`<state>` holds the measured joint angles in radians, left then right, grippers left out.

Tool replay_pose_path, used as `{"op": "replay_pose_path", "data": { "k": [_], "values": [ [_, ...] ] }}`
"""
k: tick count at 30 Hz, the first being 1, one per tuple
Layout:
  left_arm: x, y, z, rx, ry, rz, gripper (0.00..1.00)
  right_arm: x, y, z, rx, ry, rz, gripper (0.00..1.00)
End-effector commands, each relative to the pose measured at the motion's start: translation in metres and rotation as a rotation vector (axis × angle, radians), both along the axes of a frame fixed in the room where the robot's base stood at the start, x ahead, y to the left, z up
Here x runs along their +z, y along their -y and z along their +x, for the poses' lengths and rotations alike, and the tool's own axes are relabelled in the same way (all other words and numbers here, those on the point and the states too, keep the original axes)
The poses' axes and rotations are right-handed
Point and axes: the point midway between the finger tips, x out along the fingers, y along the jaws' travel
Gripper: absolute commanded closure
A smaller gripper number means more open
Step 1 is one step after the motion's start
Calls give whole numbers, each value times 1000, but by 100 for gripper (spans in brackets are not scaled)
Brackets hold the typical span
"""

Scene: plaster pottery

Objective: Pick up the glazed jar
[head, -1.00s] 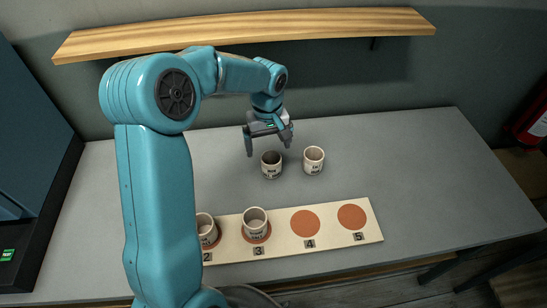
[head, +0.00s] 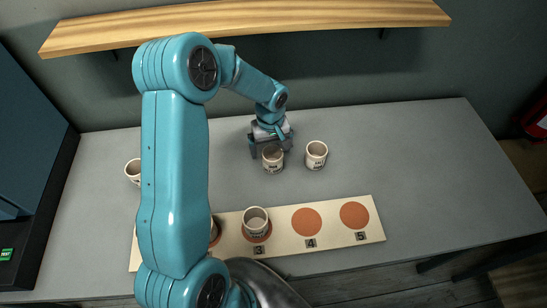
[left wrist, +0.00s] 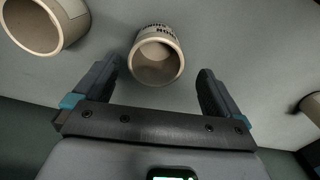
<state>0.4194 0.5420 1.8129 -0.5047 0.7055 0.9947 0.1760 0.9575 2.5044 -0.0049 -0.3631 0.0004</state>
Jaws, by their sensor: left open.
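A pale cup-like jar (head: 273,165) with dark lettering stands upright on the grey table in the head view, just in front of my left gripper (head: 270,148). In the left wrist view that jar (left wrist: 157,58) shows its open mouth in the gap between the fingertips of my open, empty left gripper (left wrist: 157,85). The fingers appear apart from its wall. A similar lettered jar (head: 316,155) stands just to the right, and shows at the upper left of the wrist view (left wrist: 36,28). I cannot read the lettering well enough to tell which jar is glazed. My right gripper is out of view.
A pale board (head: 330,239) with numbered orange discs lies at the front. A jar (head: 255,222) stands on disc 3, another (head: 214,231) is mostly hidden by my arm. One jar (head: 132,171) stands at the left. A wooden shelf (head: 300,20) runs behind; the right table is clear.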

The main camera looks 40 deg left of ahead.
Motion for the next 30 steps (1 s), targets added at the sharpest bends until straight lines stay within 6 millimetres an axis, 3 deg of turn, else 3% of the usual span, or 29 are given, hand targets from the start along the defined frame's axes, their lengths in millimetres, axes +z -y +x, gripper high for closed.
{"op": "replay_pose_path", "data": {
  "k": [8, 16, 24, 26, 30],
  "values": [
    [-24, 1, 3, 0, -2, -1, 2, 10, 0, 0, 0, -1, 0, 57],
    [-63, 4, 8, 1, -1, 0, 2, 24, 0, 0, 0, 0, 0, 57],
    [-69, 3, 8, 2, 2, 0, 2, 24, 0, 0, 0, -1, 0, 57],
    [-68, 3, 8, 2, 2, 0, 18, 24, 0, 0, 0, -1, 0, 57],
    [-68, 3, 8, 2, 1, 0, 64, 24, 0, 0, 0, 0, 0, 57]
  ]
}}
